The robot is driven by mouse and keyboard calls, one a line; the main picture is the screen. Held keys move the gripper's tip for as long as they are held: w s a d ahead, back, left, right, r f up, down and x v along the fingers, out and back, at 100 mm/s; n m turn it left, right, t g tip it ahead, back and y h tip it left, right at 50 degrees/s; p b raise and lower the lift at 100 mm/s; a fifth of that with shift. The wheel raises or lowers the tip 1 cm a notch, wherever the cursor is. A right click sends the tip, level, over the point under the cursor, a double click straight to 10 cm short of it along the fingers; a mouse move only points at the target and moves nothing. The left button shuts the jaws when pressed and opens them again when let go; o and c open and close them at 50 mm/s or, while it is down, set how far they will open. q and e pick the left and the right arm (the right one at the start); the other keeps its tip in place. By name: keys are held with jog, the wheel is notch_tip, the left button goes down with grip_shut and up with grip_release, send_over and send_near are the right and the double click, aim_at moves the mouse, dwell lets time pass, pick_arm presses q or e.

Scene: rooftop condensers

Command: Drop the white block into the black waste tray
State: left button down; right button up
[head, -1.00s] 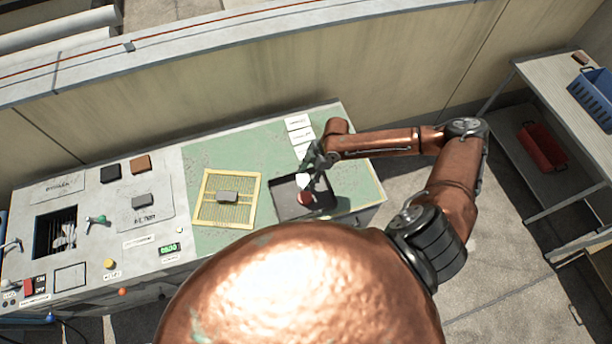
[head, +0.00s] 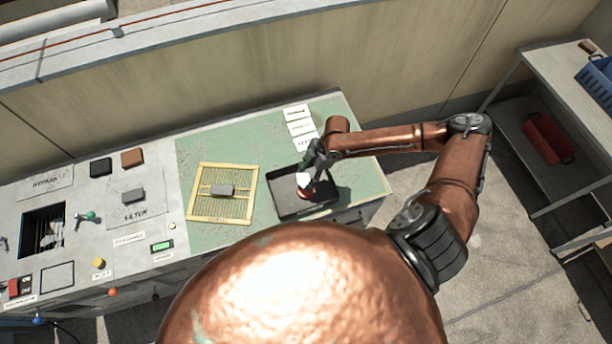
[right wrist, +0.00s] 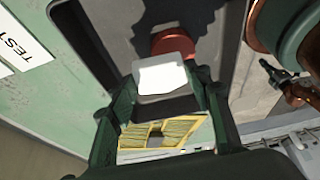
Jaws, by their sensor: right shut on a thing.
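The white block (right wrist: 162,80) is between the fingers of my right gripper (right wrist: 150,100) in the right wrist view. In the head view the white block (head: 303,180) shows at the tip of my right gripper (head: 312,168), over the black waste tray (head: 283,206). The gripper is shut on the block. The tray's dark floor (right wrist: 110,30) lies beyond the block in the right wrist view. A round red thing (right wrist: 175,42) is in the tray, partly hidden behind the block. My left gripper is not in view.
A yellow grid mat (head: 203,212) with a grey block (head: 222,190) lies left of the tray. White label cards (head: 299,127) lie behind it. A grey control panel (head: 130,215) fills the bench's left side. A shelf with a red bin (head: 547,138) and blue basket (head: 597,82) stands right.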

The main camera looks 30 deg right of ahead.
jog(key=o, duration=0.7)
jog(key=shift+o, duration=0.2)
jog(key=v, duration=1.2)
